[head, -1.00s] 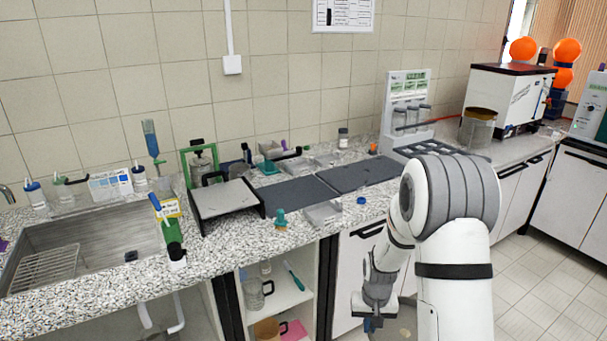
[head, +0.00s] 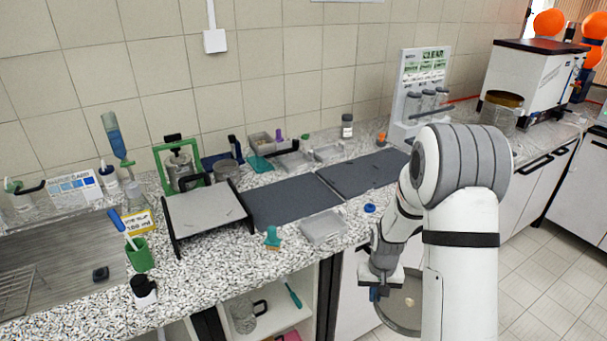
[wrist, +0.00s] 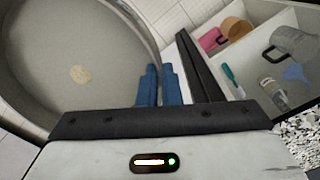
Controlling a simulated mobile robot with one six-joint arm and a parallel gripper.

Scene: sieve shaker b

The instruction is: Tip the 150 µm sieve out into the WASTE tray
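My gripper (head: 380,291) is low in front of the bench's cupboard front, below the worktop. In the wrist view its two blue fingers (wrist: 159,85) are close together at the rim of a wide round metal sieve (wrist: 60,55), and it appears shut on that rim. The sieve's inside faces the camera, with a small pale patch of material (wrist: 80,74) on its floor. In the head view the sieve (head: 405,315) shows partly behind my arm. Its size marking is not visible. A shallow clear tray (head: 323,227) sits at the worktop's front edge; I cannot read any WASTE label.
Dark mats (head: 292,200) lie on the worktop. A grey plate on a black stand (head: 205,212), a teal brush (head: 272,237) and a blue cap (head: 370,208) are near the front edge. A brown-rimmed container (head: 500,112) stands at the right.

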